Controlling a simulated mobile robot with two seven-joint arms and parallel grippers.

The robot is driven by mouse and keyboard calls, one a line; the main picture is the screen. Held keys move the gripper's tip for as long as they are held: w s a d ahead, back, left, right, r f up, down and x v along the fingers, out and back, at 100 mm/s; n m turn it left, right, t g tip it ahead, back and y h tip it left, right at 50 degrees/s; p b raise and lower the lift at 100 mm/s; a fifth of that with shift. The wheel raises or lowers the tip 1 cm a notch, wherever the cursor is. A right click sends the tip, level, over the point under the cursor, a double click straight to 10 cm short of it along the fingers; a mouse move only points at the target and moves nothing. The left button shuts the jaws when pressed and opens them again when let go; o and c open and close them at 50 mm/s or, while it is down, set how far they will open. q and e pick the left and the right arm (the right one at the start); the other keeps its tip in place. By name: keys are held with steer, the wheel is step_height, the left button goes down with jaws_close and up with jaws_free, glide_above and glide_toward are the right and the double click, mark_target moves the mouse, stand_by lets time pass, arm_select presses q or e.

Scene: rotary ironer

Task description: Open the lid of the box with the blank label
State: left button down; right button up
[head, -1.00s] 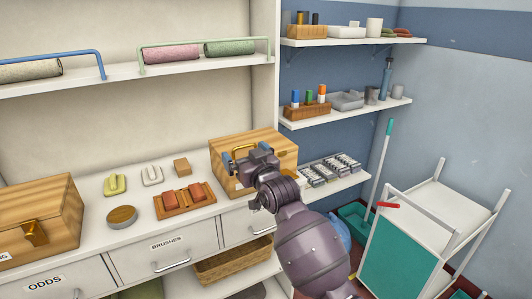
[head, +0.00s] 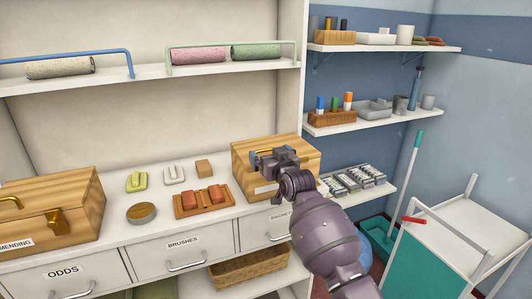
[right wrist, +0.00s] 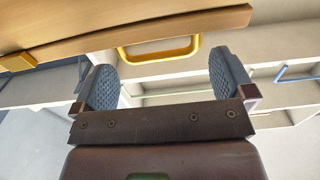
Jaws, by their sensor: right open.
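The wooden box (head: 242,174) at the right end of the counter has a pale front label (head: 265,189), partly covered by my arm; I read no writing on it. Its lid looks shut. A yellow handle (right wrist: 158,50) on it shows in the right wrist view, beyond and between my fingers. My right gripper (head: 266,154) is open and empty at the upper part of this box; its fingers also show in the right wrist view (right wrist: 165,80). In the head view it hides most of the handle. My left gripper is out of view.
Another wooden box (head: 82,192), labelled MENDING, with a brass latch, stands at the left. A brush tray (head: 204,212), a round tin (head: 142,212) and small blocks lie between the boxes. A shelf with roller frames (head: 150,70) runs above; a cart (head: 440,260) stands right.

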mark_target(266, 150)
steer(key=x, duration=0.2)
steer(key=shift+w+a+f+b, duration=0.1)
steer(key=shift+w+b, duration=0.2)
steer(key=shift+b, duration=0.05)
steer(key=shift+w+a, duration=0.1)
steer(key=shift+w, duration=0.25)
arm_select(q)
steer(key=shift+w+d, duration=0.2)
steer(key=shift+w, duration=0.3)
arm_select(e)
steer(key=shift+c, duration=0.5)
